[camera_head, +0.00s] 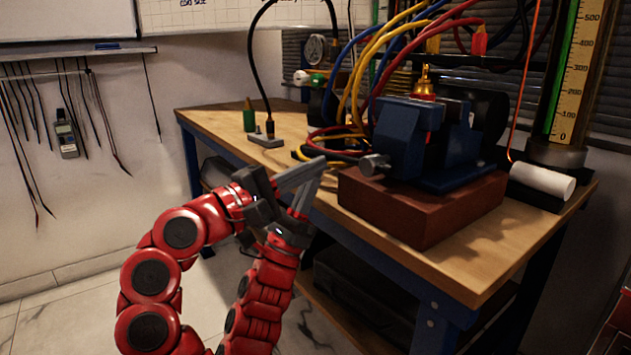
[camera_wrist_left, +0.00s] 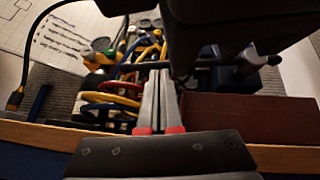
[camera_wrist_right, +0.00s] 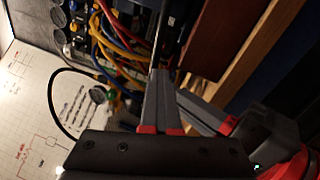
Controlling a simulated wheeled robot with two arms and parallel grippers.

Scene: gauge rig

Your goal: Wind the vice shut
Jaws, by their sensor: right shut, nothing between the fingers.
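The blue vice (camera_head: 403,142) stands on a red-brown block (camera_head: 415,208) on the bench. Its round screw end (camera_head: 374,164) faces left. The gap between its jaws is hard to make out. My left gripper (camera_head: 322,162) is left of the screw end. In the left wrist view its fingers (camera_wrist_left: 160,75) are nearly together, with their tips at the thin dark handle bar (camera_wrist_left: 205,62), and appear closed on it. My right gripper (camera_head: 303,212) is just below the left one, shut and empty. In the right wrist view its fingertips (camera_wrist_right: 160,75) are close to a thin rod.
Yellow, red and blue hoses (camera_head: 365,85) hang behind the vice. A green-tipped fitting (camera_head: 249,117) and a small grey block (camera_head: 267,141) are on the bench's left part. A white roll (camera_head: 542,180) and a tall scale (camera_head: 578,75) stand right. The bench's front right is bare.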

